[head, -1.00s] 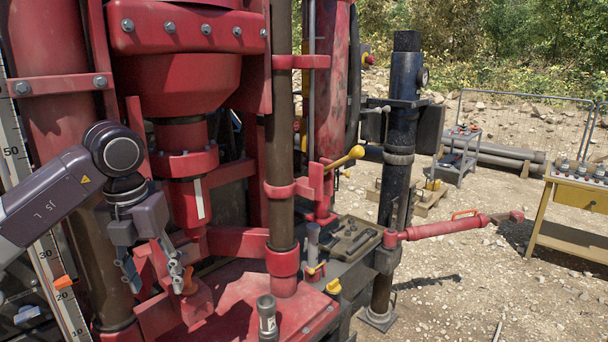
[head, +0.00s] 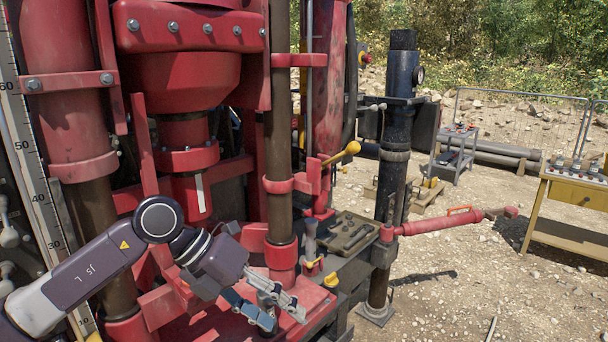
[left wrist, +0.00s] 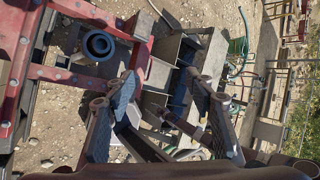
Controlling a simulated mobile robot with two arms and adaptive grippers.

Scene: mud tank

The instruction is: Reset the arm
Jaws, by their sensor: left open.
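My left arm (head: 100,268) comes in from the lower left in the head view, bent at its wrist. Its left gripper (head: 286,316) is open and empty. It points right and slightly down over the red base plate of the rig. In the left wrist view the two fingers (left wrist: 160,82) are spread, with nothing between them. I cannot tell whether the gripper touches the plate. A red horizontal arm (head: 438,224) with an orange handle extends right from the rig, apart from my gripper. My right gripper is not in view.
The red drill rig (head: 180,75) stands close at left and centre. A black post (head: 397,130) stands behind. A yellow table (head: 563,210) is far right. Gravel between is mostly clear.

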